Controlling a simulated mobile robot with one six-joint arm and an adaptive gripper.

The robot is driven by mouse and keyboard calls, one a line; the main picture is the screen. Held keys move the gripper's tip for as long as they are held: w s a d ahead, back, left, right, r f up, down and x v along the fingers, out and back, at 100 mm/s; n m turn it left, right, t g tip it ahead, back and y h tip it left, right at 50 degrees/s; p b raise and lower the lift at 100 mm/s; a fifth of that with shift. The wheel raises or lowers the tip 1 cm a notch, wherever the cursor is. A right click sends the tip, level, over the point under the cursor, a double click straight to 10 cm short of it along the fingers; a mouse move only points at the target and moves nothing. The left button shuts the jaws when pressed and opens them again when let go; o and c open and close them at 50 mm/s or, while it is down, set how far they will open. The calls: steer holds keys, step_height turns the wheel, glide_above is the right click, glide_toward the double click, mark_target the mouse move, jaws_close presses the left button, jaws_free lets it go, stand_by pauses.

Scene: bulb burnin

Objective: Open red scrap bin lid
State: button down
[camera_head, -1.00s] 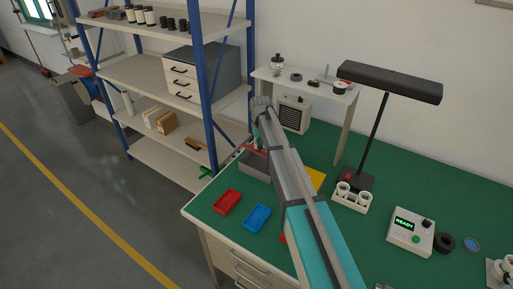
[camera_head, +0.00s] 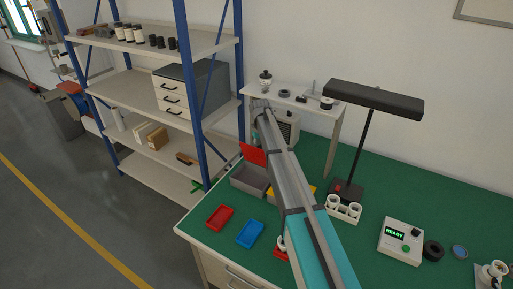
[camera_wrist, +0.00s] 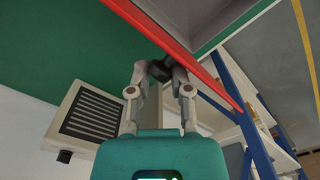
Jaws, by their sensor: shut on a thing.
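The red lid (camera_head: 252,154) stands raised and tilted at the back of the grey scrap bin (camera_head: 248,182) in the head view, so the bin's inside partly shows. In the wrist view the lid's red edge (camera_wrist: 215,83) runs diagonally across the top. My gripper (camera_wrist: 161,72) is shut on a small dark piece at this edge, which looks like the lid's handle (camera_wrist: 160,70). In the head view my arm hides the gripper and the right side of the bin.
A red tray (camera_head: 219,217) and a blue tray (camera_head: 250,233) lie in front of the bin. A yellow tray (camera_head: 306,189) is partly behind my arm. A shelf rack (camera_head: 192,130) stands left, a raised shelf (camera_head: 300,100) behind, a black lamp (camera_head: 372,100) right.

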steer(key=shift+s+d, duration=0.2)
steer(key=shift+d, duration=0.2)
steer(key=c, duration=0.6)
jaws_free()
steer(key=shift+d+f, duration=0.1)
steer(key=shift+f, duration=0.05)
steer(key=shift+o, duration=0.5)
steer(key=shift+w, duration=0.1)
steer(key=shift+a, duration=0.2)
steer(key=shift+w+a+r+p, duration=0.1)
steer(key=shift+r+p, duration=0.25)
steer(key=shift+p, duration=0.05)
steer(key=c, duration=0.8)
steer(key=shift+w+r+p, duration=0.1)
steer(key=shift+r+p, duration=0.2)
steer(key=shift+p, duration=0.1)
jaws_close()
steer(key=shift+s+r+p, duration=0.2)
steer(key=shift+r+p, duration=0.55)
steer(key=shift+r, duration=0.2)
